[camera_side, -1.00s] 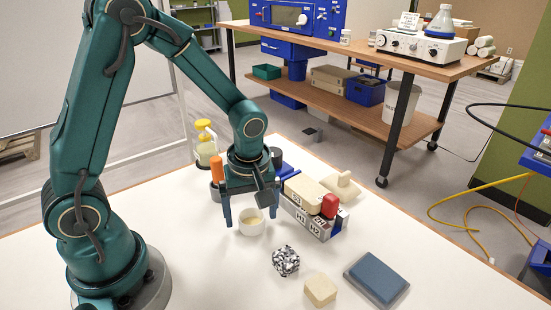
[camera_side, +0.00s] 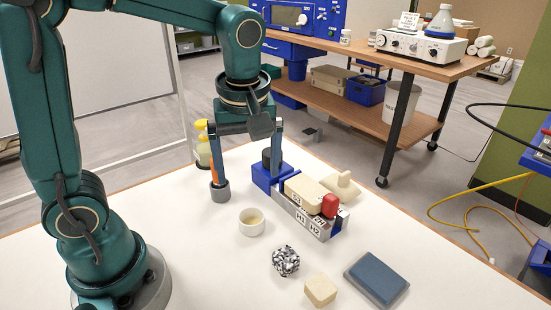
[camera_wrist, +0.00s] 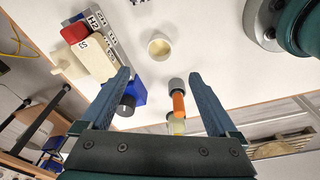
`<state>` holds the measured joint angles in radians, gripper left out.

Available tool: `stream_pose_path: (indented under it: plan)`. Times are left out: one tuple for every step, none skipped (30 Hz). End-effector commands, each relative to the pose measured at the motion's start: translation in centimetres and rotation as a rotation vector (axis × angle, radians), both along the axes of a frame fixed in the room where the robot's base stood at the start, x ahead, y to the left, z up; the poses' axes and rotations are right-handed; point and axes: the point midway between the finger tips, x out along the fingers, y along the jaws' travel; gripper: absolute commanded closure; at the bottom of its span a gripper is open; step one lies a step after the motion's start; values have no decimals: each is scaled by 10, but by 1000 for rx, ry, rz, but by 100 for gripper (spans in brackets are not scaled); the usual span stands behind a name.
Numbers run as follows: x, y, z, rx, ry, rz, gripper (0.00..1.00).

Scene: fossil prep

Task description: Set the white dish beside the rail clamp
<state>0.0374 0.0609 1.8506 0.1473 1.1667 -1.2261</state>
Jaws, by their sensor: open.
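The white dish (camera_side: 251,222) stands upright on the white table, a short gap to the left of the rail clamp. In the wrist view the dish (camera_wrist: 160,47) shows something pale yellow inside. The rail clamp (camera_side: 302,216) is a grey rail with blue jaws and H1, H2 labels, bearing a cream block (camera_side: 303,194). It also shows in the wrist view (camera_wrist: 103,27). My gripper (camera_side: 246,178) is open and empty, raised above and behind the dish, apart from it. In the wrist view its fingers (camera_wrist: 160,76) have nothing between them.
A grey holder with an orange-handled tool (camera_side: 219,190) and a yellow-topped bottle (camera_side: 203,150) stand behind the dish. The table left of the dish is clear.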

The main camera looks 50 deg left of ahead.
Motion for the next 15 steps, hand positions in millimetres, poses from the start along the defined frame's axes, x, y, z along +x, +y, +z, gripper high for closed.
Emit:
stream_pose_path:
  plan:
    - [-4, -1, 4, -3, -16, -47, 5]
    - [-7, -1, 7, -5, -27, -88, 5]
    - [-13, -3, 10, -6, -43, -153, 5]
    - [-17, -4, 13, -7, -59, -209, 5]
    - [-22, -5, 15, -4, -76, -270, 5]
    - [-29, -6, 18, 2, -99, -358, 5]
    - [-35, -8, 20, 8, -117, -426, 5]
    - [-40, -9, 21, 17, -137, -494, 5]
    - [-47, -10, 22, 32, -161, -582, 5]
    - [-51, -12, 23, 44, -179, -645, 5]
    - [-56, -13, 23, 58, -196, -707, 5]
    - [-61, -14, 22, 79, -216, -784, 5]
    - [-65, -15, 22, 95, -231, -836, 5]
    - [-68, -16, 21, 110, -244, -885, 5]
    - [-72, -17, 20, 129, -259, -943, 5]
